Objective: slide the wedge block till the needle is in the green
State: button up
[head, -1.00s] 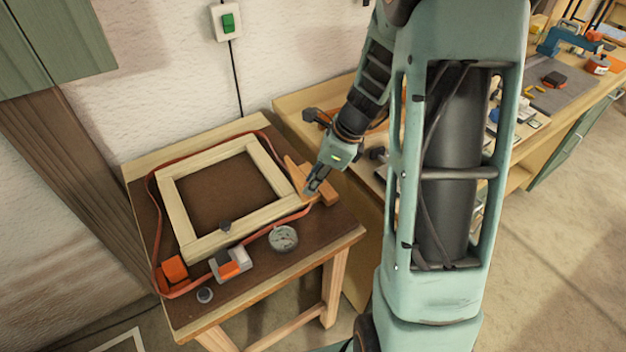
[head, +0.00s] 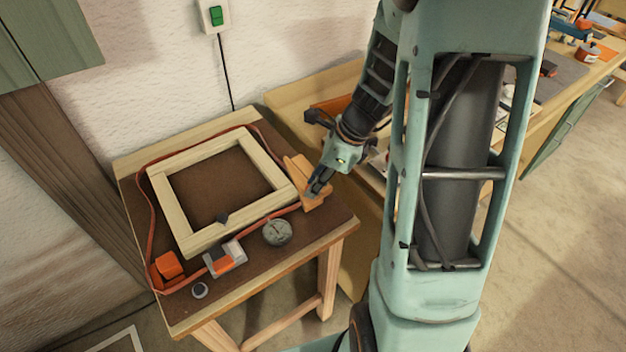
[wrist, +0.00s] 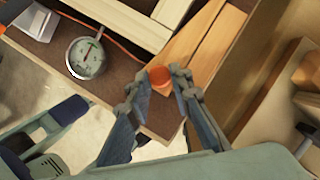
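The wedge block (head: 313,198) is a light orange-brown wooden piece on the right side of the bench, beside the pale wooden frame (head: 196,241). In the wrist view, two tapered wooden pieces (wrist: 208,48) lie side by side against the frame. An orange round knob (wrist: 160,78) stands at their near end. My gripper (head: 316,190) has its fingers (wrist: 160,84) on either side of this knob, seemingly closed on it. The round dial gauge (head: 277,232) lies in front of the frame. The wrist view shows its reddish needle (wrist: 87,52) tilted up and right; a green zone is too small to make out.
A reddish strap (head: 150,225) runs around the frame. An orange block (head: 168,266), a grey-and-orange clamp-like piece (head: 224,258) and a small round part (head: 200,291) lie near the bench's front left. A longer workbench (head: 560,100) stands at the right.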

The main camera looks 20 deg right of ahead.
jog(key=o, duration=0.4)
jog(key=v, duration=1.2)
